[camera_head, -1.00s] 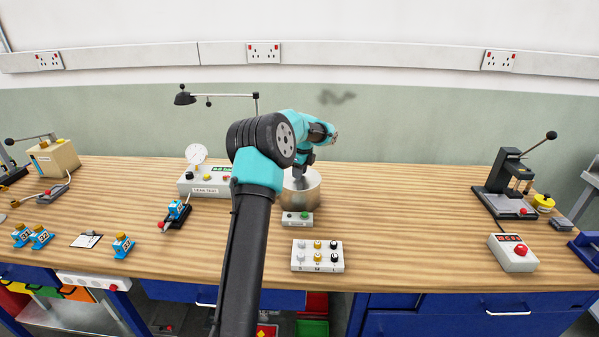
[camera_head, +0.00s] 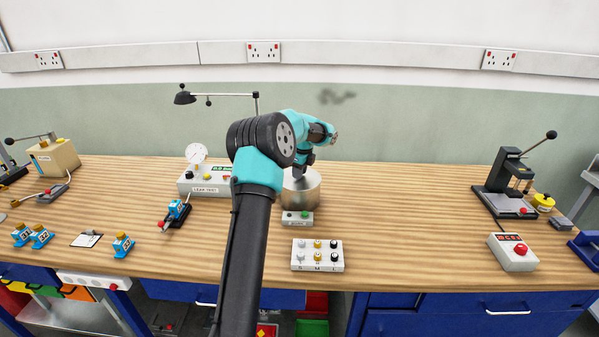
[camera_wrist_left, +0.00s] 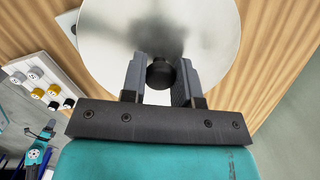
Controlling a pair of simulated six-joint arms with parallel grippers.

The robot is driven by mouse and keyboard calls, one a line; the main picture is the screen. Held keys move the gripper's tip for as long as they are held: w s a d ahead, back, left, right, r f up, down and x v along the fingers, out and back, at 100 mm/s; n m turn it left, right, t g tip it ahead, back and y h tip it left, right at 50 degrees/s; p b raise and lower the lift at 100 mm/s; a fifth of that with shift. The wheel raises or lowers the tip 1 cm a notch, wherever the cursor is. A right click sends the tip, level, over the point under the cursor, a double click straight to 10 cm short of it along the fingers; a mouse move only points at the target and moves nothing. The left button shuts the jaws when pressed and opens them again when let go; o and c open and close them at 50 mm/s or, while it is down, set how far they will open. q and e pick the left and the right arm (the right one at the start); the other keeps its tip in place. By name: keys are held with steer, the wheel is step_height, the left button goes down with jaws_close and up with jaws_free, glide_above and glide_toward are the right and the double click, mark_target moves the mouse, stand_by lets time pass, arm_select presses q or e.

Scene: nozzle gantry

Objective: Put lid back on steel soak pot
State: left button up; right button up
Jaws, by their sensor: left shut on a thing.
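The steel soak pot (camera_head: 302,194) stands on the bench near the middle, behind a small control box. My left gripper (camera_head: 301,176) reaches down over the pot. In the left wrist view the round steel lid (camera_wrist_left: 212,30) fills the top of the picture, with a black knob (camera_wrist_left: 160,73) in its middle. My left gripper (camera_wrist_left: 160,80) is shut on this knob, one finger on each side. The lid looks level at or close to the pot's rim; my arm partly hides the rim, so I cannot tell whether it is fully seated. My right gripper is not in view.
A small box with a green button (camera_head: 297,218) stands right in front of the pot. A white block of nozzles (camera_head: 318,264) lies nearer the front edge. The leak test unit (camera_head: 200,182) is to the left. The bench right of the pot is clear up to the press (camera_head: 508,185).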

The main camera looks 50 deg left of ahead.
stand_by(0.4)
arm_select(q)
steer(key=o, duration=1.5)
steer(key=shift+r, duration=0.15)
steer(key=shift+r, duration=3.35)
jaws_close()
steer(key=shift+f, duration=2.4)
